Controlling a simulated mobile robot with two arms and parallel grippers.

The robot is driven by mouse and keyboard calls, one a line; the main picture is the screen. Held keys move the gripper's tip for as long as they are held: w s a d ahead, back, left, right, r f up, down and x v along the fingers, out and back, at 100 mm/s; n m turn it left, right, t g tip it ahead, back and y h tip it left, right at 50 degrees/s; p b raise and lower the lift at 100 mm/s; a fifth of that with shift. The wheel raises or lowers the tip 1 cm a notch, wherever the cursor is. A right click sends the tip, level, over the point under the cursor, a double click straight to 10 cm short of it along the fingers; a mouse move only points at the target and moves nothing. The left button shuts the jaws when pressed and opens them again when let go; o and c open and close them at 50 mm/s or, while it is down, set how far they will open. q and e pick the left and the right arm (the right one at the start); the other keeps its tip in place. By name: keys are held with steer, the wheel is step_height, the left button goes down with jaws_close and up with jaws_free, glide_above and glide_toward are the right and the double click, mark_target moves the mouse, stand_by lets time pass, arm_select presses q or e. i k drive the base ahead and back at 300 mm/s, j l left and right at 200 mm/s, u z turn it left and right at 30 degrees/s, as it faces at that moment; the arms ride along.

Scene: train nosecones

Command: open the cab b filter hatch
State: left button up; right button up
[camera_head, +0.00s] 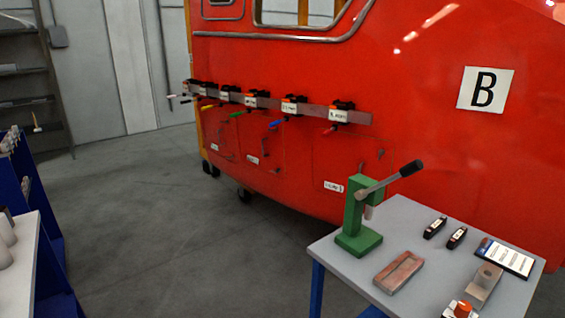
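The red cab nosecone (430,95) carries a white sign with a black B (486,89). Low on its side are outlined panels with small white labels. One labelled panel (345,165) is at the right, behind the green press, and another (270,140) is left of it. A third small label sits further left. The label text is too small to read, so I cannot tell which panel is the filter hatch. The panels look closed. Neither of my grippers shows in the head view.
A grey rail (270,101) with several black clamps and coloured handles runs above the panels. A grey table (330,245) at the front right bears a green lever press (357,215), a reddish block (399,271) and small parts. Blue shelving (40,225) stands left. Grey floor (170,220) between is clear.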

mark_target(338, 157)
steer(key=i+j+u, duration=0.25)
steer(key=i, duration=0.6)
steer(key=i+u, duration=0.25)
steer(key=i, duration=0.6)
steer(key=i+z, duration=0.4)
steer(key=i, duration=0.15)
steer(key=i+j+z, duration=0.25)
steer(key=i+z, duration=0.2)
steer(key=i, duration=0.15)
